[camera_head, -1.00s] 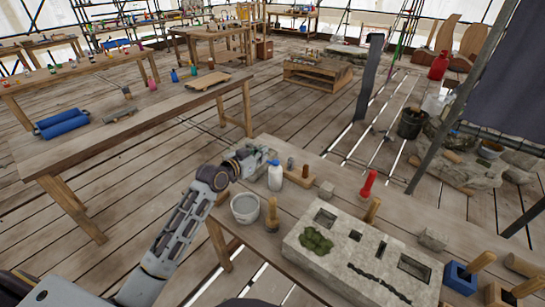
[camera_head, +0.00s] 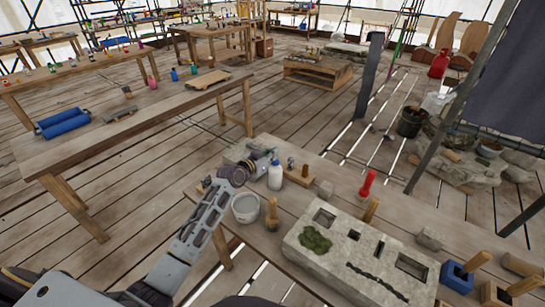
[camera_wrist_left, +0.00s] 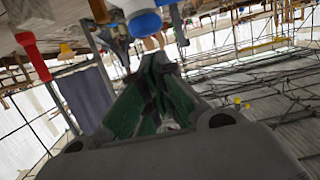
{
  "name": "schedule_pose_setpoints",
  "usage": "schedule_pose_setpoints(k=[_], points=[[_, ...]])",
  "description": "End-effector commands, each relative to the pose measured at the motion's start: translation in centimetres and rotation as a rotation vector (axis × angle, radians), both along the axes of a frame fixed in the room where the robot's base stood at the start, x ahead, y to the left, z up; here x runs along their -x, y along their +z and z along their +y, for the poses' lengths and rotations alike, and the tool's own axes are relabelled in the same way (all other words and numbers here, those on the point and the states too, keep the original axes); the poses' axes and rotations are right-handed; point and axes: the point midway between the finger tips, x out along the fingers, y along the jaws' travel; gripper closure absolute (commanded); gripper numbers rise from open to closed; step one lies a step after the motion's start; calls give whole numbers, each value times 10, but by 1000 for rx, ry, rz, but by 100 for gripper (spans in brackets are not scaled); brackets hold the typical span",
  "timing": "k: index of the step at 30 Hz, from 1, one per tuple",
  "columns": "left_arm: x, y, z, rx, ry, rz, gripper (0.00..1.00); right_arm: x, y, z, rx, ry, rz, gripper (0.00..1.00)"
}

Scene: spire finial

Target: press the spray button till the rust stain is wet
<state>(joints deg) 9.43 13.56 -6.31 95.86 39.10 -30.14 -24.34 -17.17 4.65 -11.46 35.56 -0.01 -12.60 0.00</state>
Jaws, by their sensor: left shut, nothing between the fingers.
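A white bottle with a blue cap (camera_head: 275,178) stands upright on the near workbench; its blue top also shows close by in the left wrist view (camera_wrist_left: 144,22). I cannot make out a separate spray button. My left gripper (camera_head: 265,157) is shut and empty, just left of and behind the bottle top; its green-padded fingers point toward the bottle in the wrist view (camera_wrist_left: 155,62). Whether they touch it I cannot tell. A pale stone block (camera_head: 345,245) carries a green patch (camera_head: 315,239) and a dark streak; I cannot clearly identify a rust stain. My right gripper is out of view.
A grey-white bucket (camera_head: 245,208) and a wooden-handled brush (camera_head: 272,214) stand near the bottle. A small wooden rack (camera_head: 298,175) is just right of it. A red-topped tool (camera_head: 367,185) stands farther right. Blue-based tools (camera_head: 458,276) are at the right.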

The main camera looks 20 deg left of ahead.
Motion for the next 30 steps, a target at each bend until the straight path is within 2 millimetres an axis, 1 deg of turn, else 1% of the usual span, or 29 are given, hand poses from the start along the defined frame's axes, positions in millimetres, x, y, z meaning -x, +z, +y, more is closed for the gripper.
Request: schedule_pose_setpoints(k=[3, 6, 18, 30], points=[[0, -9, 0, 0, 0, 1, 100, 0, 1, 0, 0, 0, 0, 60], [0, -12, 0, 1, 0, 1, 100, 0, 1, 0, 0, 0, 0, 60], [0, -14, 0, -1, 1, 1, 100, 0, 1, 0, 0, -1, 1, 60], [0, -32, 0, -3, 0, 1, 100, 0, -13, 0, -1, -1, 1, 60]])
